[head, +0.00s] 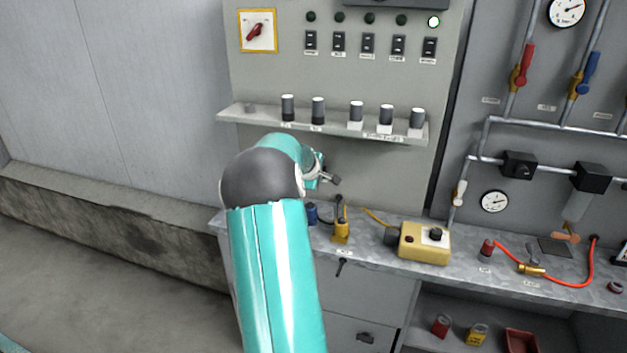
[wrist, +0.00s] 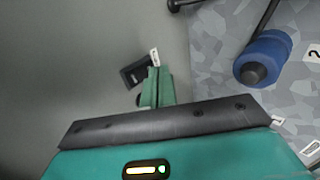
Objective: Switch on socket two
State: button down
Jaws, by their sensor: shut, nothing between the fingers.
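My gripper (head: 314,183) is in front of the lower part of the grey panel, above the bench. In the wrist view its green fingers (wrist: 157,90) are shut and empty. Their tips overlap the edge of a small dark switch-like block (wrist: 134,72) with a white tag on the wall; I cannot tell whether they touch it. A blue round socket or plug (wrist: 262,60) sits on the bench to the right, with a "2" label (wrist: 314,53) near it. The blue piece also shows in the head view (head: 311,214), partly hidden by my arm. The block's switch position is unclear.
A shelf (head: 330,125) with several dark-and-white cylinders juts out above my gripper. A yellow fitting (head: 341,230) and a yellow box (head: 424,242) stand on the bench (head: 375,258). Above are rocker switches (head: 368,43) and lamps, the rightmost lamp (head: 433,22) lit. Pipes are at right.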

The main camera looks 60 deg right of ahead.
jog(key=shift+w+d, duration=0.1)
jog(key=shift+d, duration=0.45)
jog(key=shift+f, duration=0.1)
jog(key=shift+d, duration=0.2)
jog(key=shift+r, duration=0.85)
